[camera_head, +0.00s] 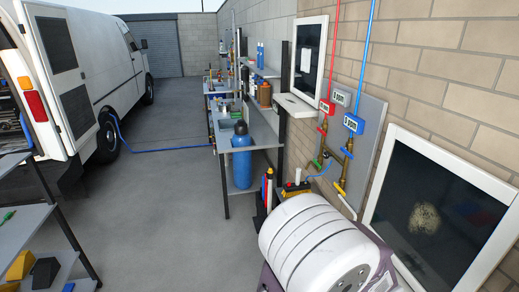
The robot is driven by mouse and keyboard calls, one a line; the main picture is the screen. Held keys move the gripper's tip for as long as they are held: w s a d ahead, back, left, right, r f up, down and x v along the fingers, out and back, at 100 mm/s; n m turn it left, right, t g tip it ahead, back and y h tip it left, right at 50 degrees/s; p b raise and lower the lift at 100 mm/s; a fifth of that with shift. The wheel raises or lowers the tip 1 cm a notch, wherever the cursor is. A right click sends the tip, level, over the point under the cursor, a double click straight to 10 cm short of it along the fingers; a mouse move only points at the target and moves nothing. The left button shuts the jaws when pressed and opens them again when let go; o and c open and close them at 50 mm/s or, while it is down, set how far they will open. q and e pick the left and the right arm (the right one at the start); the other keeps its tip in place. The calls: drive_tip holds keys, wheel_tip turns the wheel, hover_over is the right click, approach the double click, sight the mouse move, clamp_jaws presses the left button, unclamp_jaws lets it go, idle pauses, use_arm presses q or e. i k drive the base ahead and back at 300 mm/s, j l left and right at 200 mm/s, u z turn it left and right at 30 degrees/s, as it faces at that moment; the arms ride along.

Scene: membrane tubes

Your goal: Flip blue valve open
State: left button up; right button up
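The blue valve handle (346,153) is a small flat bar on the brass pipework below the blue meter box, on the grey wall panel at the right. It looks tilted slightly from level; I cannot tell from its angle whether the valve is open or shut. A blue pipe (370,45) runs down the wall to the blue meter box (353,124), which reads ppm. A red handle (322,131), a green handle (317,164) and a yellow handle (340,188) sit on the same pipework. Neither of my grippers shows in the head view.
A workbench (260,135) with a blue tank (241,158) stands along the wall. A white van (100,55) and a shelf rack (22,228) are at left. The middle floor is clear.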

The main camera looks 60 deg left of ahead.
sight(342, 148)
drive_tip(key=u, duration=1.45)
